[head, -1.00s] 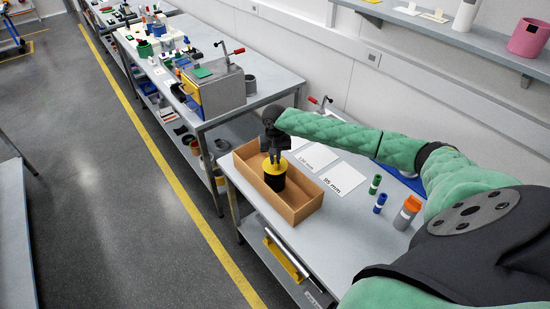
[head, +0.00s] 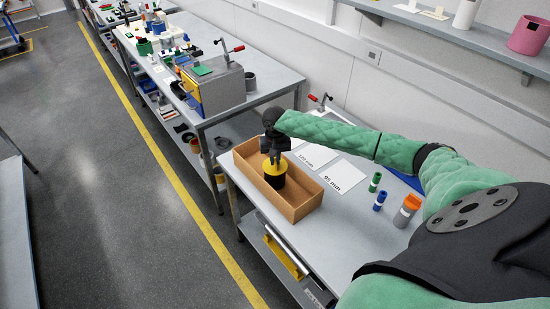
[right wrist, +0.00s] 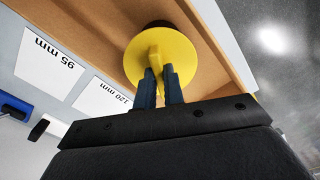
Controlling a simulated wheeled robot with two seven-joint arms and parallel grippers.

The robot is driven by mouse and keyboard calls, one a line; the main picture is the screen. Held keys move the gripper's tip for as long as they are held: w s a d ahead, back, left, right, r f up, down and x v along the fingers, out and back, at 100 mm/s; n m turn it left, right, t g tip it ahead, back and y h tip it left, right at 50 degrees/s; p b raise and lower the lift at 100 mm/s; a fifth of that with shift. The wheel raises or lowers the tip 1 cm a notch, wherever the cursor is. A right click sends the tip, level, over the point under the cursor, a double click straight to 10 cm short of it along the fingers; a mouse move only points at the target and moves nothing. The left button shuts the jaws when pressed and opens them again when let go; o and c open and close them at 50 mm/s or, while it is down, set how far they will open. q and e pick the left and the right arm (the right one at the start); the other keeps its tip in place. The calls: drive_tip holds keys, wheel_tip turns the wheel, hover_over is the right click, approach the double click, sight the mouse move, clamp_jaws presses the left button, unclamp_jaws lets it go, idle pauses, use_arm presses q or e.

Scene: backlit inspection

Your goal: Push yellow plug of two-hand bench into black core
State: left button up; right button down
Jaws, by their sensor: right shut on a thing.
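The yellow plug (head: 272,165) is a round disc with a raised grip on top. It sits on top of the black core (head: 276,182), which stands upright in an open cardboard box (head: 295,210) on the bench. My right gripper (head: 273,155) is above the plug, its fingers shut on the plug's raised grip. In the right wrist view the yellow disc (right wrist: 168,62) fills the middle, with the gripper fingertips (right wrist: 159,72) on its grip; the core is almost wholly hidden behind it. My left gripper is not in view.
White cards (head: 341,176) marked 95 mm and 120 mm lie beside the box. Green (head: 375,181) and blue (head: 380,200) cylinders and an orange-topped grey one (head: 407,210) stand to the right. Another bench (head: 270,83) holds several tools further back. The bench front right of the box is clear.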

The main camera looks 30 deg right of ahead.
drive_tip(key=shift+f, duration=0.8)
drive_tip(key=c, duration=1.4)
unclamp_jaws()
drive_tip(key=shift+c, duration=0.2)
